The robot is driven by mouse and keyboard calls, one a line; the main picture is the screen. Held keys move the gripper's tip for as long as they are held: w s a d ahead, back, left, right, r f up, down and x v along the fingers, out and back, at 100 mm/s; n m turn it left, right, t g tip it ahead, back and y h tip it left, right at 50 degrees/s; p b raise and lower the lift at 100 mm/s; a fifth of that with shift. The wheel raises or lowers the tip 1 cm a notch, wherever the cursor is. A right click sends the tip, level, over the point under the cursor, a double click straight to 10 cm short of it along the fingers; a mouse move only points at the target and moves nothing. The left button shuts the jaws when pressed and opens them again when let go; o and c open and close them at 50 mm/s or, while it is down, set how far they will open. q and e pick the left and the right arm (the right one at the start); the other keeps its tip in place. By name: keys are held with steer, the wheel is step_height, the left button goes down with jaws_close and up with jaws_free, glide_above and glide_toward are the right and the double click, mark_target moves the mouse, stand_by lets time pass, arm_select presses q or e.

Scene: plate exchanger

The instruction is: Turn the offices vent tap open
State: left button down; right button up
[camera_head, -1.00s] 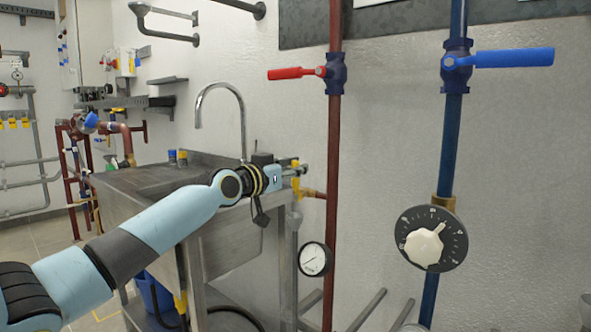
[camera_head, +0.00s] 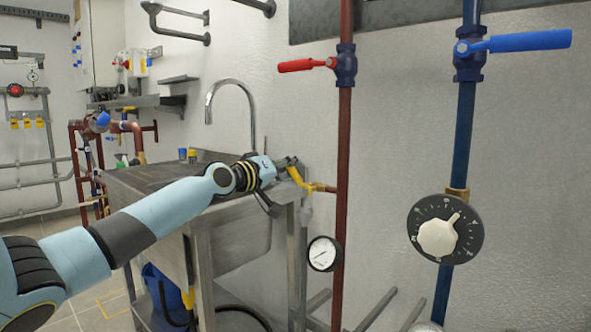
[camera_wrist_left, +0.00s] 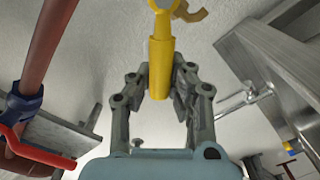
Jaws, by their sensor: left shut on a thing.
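The vent tap's yellow lever (camera_head: 298,177) sits on a short brass-coloured pipe stub (camera_head: 323,188) beside the red pipe, just right of the sink. It slants from upper left to lower right. My left gripper (camera_head: 287,163) is at the lever's upper end. In the left wrist view, the yellow lever (camera_wrist_left: 160,62) stands between the two fingers of my left gripper (camera_wrist_left: 161,82), which is shut on it. The tap body is only partly visible at the top edge there. My right gripper is not in view.
The steel sink (camera_head: 150,183) with its curved faucet (camera_head: 232,88) lies under my left arm. A red-handled valve (camera_head: 345,66), blue-handled valve (camera_head: 470,50), gauge (camera_head: 322,254) and black dial (camera_head: 446,230) are on the pipes to the right.

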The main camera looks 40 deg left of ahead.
arm_select(q)
steer(key=f+n+b, duration=0.1)
steer(key=n, duration=0.2)
steer(key=a+f+n+b, duration=0.1)
steer(key=f+n, duration=0.1)
steer(key=n, duration=0.1)
steer(key=a+f+n+b, duration=0.1)
steer(key=f+n, duration=0.1)
steer(key=n, duration=0.1)
steer(key=shift+a+f+n, duration=0.15)
steer(key=shift+f+n, duration=0.1)
steer(key=shift+n, duration=0.15)
stand_by(0.4)
